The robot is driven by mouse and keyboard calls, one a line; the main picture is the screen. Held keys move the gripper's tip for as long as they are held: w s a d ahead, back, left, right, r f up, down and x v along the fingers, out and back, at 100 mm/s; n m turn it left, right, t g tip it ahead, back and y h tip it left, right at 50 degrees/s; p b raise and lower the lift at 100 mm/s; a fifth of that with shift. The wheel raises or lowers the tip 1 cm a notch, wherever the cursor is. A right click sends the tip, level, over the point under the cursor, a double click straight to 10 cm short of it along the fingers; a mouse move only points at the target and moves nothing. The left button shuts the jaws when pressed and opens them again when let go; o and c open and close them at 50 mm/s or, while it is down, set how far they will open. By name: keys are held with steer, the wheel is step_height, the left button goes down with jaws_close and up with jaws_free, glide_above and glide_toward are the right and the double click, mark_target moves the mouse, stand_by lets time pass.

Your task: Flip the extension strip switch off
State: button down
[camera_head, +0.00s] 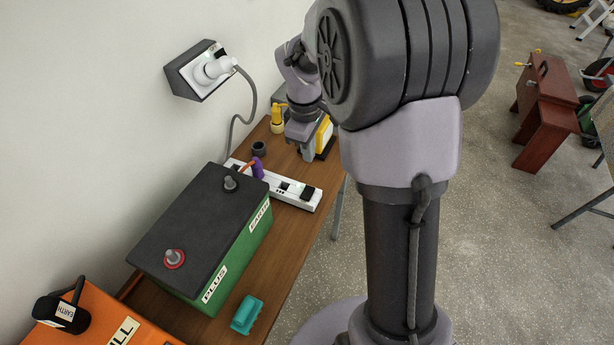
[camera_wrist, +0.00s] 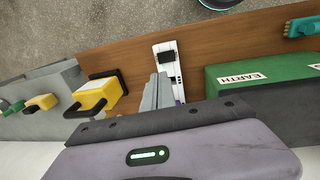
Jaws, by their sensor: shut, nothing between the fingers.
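The white extension strip (camera_head: 272,184) lies on the wooden bench beside the green battery. A black switch (camera_head: 307,193) sits at its near right end; a purple plug (camera_head: 257,168) is in it toward the other end. In the wrist view the strip (camera_wrist: 157,47) runs up past my fingers, with the black switch (camera_wrist: 168,56) just beyond the fingertips. My gripper (camera_wrist: 162,76) is shut and empty, its fingers overlapping part of the strip in that view. In the head view my gripper (camera_head: 307,154) is behind the strip. Contact and the switch's position cannot be told.
The green battery (camera_head: 240,236) stands left of the strip. A yellow and black item (camera_head: 323,136) is close behind my gripper. A wall socket (camera_head: 196,72) holds a white plug with a grey cable. A teal block (camera_head: 246,314) lies at the bench's near edge.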

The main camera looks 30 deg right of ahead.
mark_target(310, 191)
steer(key=f+b, duration=0.2)
steer(key=f, duration=0.2)
steer(key=f+b, duration=0.2)
steer(key=f, duration=0.3)
steer(key=w+d+f+b, duration=0.1)
steer(key=f+b, duration=0.1)
steer(key=f, duration=0.3)
steer(key=shift+f, duration=0.1)
steer(key=shift+s+a, duration=0.1)
steer(key=shift+s, duration=0.1)
steer(key=shift+s+a, duration=0.3)
steer(key=shift+a, duration=0.2)
step_height(310, 191, up, 14)
steer(key=s+a+p, duration=0.1)
steer(key=p, duration=0.6)
steer(key=shift+a, duration=0.15)
